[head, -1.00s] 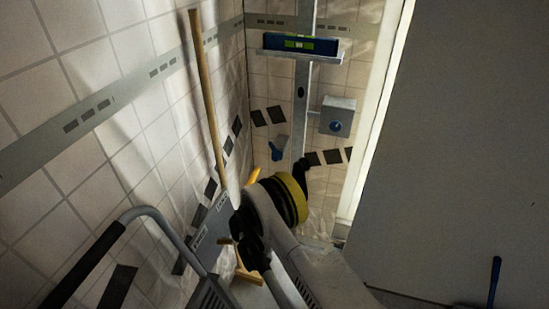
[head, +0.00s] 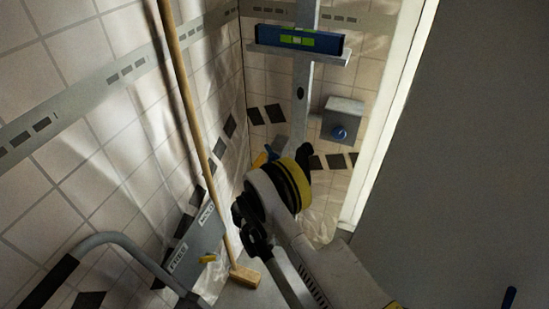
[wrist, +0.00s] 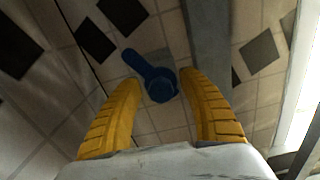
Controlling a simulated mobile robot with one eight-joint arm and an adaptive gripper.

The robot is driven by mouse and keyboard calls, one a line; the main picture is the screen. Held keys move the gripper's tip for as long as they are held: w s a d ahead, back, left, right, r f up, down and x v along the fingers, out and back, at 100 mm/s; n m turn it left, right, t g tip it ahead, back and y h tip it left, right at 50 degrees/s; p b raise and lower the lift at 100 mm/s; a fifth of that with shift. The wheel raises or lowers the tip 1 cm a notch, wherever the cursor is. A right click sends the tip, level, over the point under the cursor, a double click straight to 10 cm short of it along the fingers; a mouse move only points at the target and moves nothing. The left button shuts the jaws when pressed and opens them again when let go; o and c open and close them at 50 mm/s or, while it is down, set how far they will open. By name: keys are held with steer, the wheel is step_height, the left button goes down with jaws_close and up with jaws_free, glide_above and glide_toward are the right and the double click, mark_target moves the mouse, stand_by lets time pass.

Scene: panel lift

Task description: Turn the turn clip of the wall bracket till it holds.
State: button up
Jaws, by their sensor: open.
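The turn clip (wrist: 150,74) is a blue lever with a round end, lying slantwise in the wrist view. Behind it is a small grey plate, which I take to be the wall bracket (wrist: 154,56), on the tiled wall. My gripper (wrist: 160,80) is open. Its two yellow fingers stand left and right of the clip's round end, with gaps visible on both sides. In the head view the bracket (head: 279,142) and the blue clip (head: 272,152) show just past my arm's end, which partly hides them.
A grey upright post (head: 300,100) carries a shelf with a blue spirit level (head: 298,39). A grey box with a blue knob (head: 341,132) is on the wall to the right. A wooden-handled broom (head: 190,105) leans at the left, near a grey labelled panel (head: 197,243).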

steer(key=shift+s, duration=0.1)
jaws_close()
